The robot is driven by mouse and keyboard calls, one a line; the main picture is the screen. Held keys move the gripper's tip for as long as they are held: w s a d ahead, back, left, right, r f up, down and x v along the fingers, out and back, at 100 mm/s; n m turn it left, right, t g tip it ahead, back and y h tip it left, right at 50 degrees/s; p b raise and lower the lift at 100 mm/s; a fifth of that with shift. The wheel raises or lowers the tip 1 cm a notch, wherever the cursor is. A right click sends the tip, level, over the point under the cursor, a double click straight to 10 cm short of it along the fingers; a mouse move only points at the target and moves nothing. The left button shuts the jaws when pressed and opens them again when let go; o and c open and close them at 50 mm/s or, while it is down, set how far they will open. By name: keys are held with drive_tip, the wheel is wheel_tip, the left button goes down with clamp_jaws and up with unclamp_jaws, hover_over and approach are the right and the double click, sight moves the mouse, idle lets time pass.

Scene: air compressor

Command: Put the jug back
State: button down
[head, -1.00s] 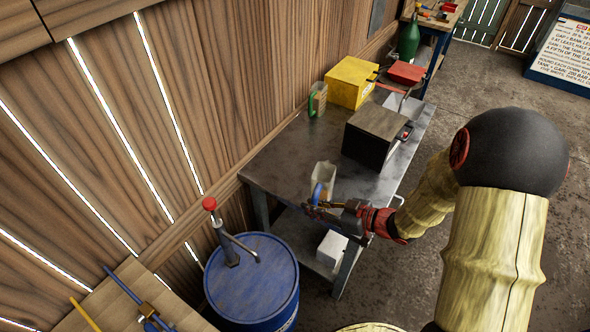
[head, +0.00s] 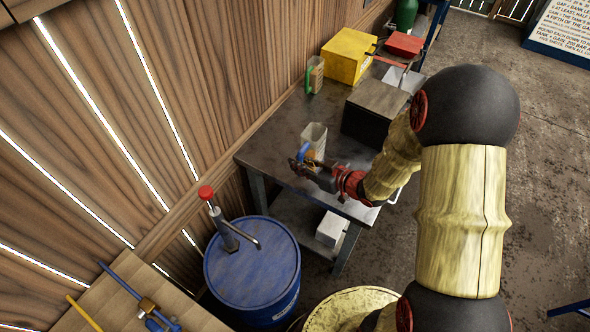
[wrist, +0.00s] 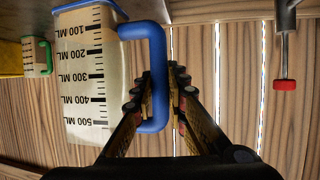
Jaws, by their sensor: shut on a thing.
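A clear measuring jug (head: 314,133) with a blue handle (head: 304,153) and black millilitre marks is at the near left part of the dark metal table (head: 272,136). It looks upright in the head view; I cannot tell whether its base touches the tabletop. In the wrist view the jug (wrist: 88,85) appears upside down, its blue handle (wrist: 158,80) between my fingers. My gripper (head: 301,162) is shut on that handle, reaching in from the right; it also shows in the wrist view (wrist: 163,90).
A green-handled jug (head: 315,74) stands beside a yellow box (head: 348,55) against the wooden wall. A dark box (head: 374,106) stands right of the held jug. A blue drum (head: 250,275) with a red-topped pump (head: 222,220) stands left of the table.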

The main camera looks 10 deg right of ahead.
drive_tip(key=shift+w+a+f+b, duration=0.1)
drive_tip(key=shift+w+f+b, duration=0.4)
drive_tip(key=shift+w+f, duration=0.7)
drive_tip(key=shift+w+a+f+b, duration=0.1)
drive_tip(key=shift+w+f+b, duration=0.45)
drive_tip(key=shift+f, duration=1.3)
drive_tip(key=shift+w+f+b, duration=0.4)
drive_tip(key=shift+w+f, duration=0.6)
drive_tip(key=shift+f, duration=0.5)
drive_tip(key=shift+f, duration=0.15)
drive_tip(key=c, duration=1.8)
unclamp_jaws()
drive_tip(key=shift+o, duration=0.2)
